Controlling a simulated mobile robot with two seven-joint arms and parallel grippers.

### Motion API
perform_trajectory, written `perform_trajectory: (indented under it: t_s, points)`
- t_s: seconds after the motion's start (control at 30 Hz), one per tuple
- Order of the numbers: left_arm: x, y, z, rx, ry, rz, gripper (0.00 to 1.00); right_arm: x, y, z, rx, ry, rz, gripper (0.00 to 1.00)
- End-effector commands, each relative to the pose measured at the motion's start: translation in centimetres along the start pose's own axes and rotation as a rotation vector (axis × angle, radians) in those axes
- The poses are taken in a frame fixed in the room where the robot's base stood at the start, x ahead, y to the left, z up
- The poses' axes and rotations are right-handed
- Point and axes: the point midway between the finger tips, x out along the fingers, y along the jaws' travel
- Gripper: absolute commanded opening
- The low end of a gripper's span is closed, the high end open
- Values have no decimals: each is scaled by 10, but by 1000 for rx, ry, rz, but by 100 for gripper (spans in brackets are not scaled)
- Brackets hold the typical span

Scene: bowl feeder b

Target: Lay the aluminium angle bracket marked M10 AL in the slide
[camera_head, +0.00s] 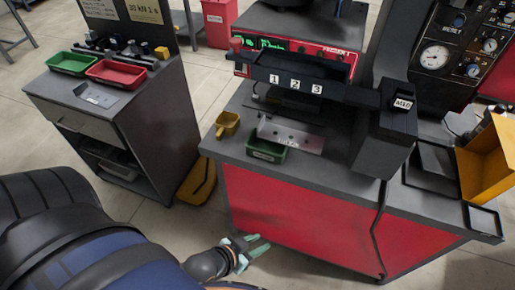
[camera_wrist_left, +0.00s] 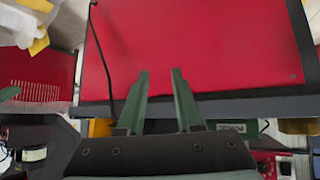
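A pale metal plate with holes and a marking too small to read (camera_head: 291,134) lies on the machine bench; I cannot tell whether it is the M10 AL bracket. Behind it is a black rail numbered 1, 2, 3 (camera_head: 335,93), with a black block labelled M10 (camera_head: 397,121) at its right end. I cannot tell which part is the slide. My left gripper (camera_head: 258,245) is low in front of the red cabinet, well apart from the plate. In the left wrist view its green fingers (camera_wrist_left: 161,70) are spread with nothing between them. My right gripper is not clearly visible.
A small green bin (camera_head: 267,151) and a yellow scoop-like bin (camera_head: 228,124) stand on the bench's left front. A yellow box (camera_head: 486,162) is at the right. A side cabinet carries green (camera_head: 73,63) and red (camera_head: 116,71) trays.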

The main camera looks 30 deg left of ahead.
Motion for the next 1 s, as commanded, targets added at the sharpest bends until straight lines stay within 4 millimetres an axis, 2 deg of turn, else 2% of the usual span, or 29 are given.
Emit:
perform_trajectory:
  t_s: [0.23, 0.3, 0.37, 0.43, 0.57, 0.73, 0.9, 1.0]
  points:
    - [0, 0, 0, 2, 0, 0, 35, 0, 0, 0, 0, 0, 0, 50]
    - [0, -1, -1, 12, 1, -2, 40, 0, 0, 0, 0, 0, 0, 50]
    - [2, -5, -2, 58, 6, -13, 40, 1, 0, 1, 0, 0, 0, 50]
    - [6, -14, -8, 181, 19, -43, 40, 3, 0, 3, 0, 0, 0, 50]
    - [15, -48, -30, 626, 44, -163, 40, 9, 1, 10, 0, 0, 0, 50]
    - [18, -100, -78, 1383, -1, -413, 40, 18, 2, 20, 0, 0, 0, 50]
    - [10, -140, -131, 2083, -187, -696, 40, 26, 2, 28, 0, 0, 0, 50]
    - [1, -155, -158, 2397, -344, -840, 40, 29, 2, 32, 0, 0, 0, 50]
